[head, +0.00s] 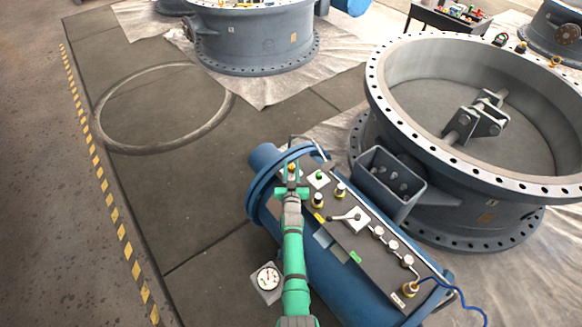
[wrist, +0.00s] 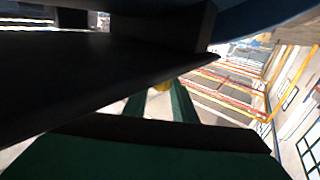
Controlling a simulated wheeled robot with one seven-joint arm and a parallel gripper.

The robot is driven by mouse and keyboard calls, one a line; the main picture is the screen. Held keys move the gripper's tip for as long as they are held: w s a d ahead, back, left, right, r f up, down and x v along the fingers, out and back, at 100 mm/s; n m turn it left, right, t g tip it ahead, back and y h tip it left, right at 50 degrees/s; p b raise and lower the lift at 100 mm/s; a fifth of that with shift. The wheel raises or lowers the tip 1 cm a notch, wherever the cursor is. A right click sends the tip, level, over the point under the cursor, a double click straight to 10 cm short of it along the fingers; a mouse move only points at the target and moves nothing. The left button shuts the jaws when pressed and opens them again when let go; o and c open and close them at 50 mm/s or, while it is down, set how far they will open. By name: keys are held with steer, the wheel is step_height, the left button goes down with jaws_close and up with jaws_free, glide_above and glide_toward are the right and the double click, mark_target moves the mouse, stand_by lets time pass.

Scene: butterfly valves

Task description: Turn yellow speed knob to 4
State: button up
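A small yellow knob (head: 292,167) shows at the far left end of the dark control panel (head: 345,255), just beyond my gripper (head: 291,180). In the wrist view, the yellow knob (wrist: 163,86) shows between the tips of my two green fingers (wrist: 163,97). The fingers stand apart, with a pale gap between them. I cannot tell whether they touch the knob. The knob's marks and pointer are too small to read, and a dark shape covers much of the wrist view.
A green button (head: 319,175) and two dark knobs with yellowish rings (head: 318,200) (head: 340,190) are close by on the panel. A lever (head: 345,217) sits further right. A blue-grey box (head: 387,180) and large valve ring (head: 480,215) stand behind. A gauge (head: 268,279) is left of my arm.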

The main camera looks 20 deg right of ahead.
steer(key=shift+o, duration=1.1)
steer(key=shift+r, duration=0.1)
steer(key=shift+s+a, duration=0.1)
steer(key=shift+s+a+f, duration=0.1)
steer(key=shift+s+f, duration=0.1)
steer(key=shift+s, duration=0.1)
steer(key=v, duration=1)
steer(key=shift+r, duration=0.15)
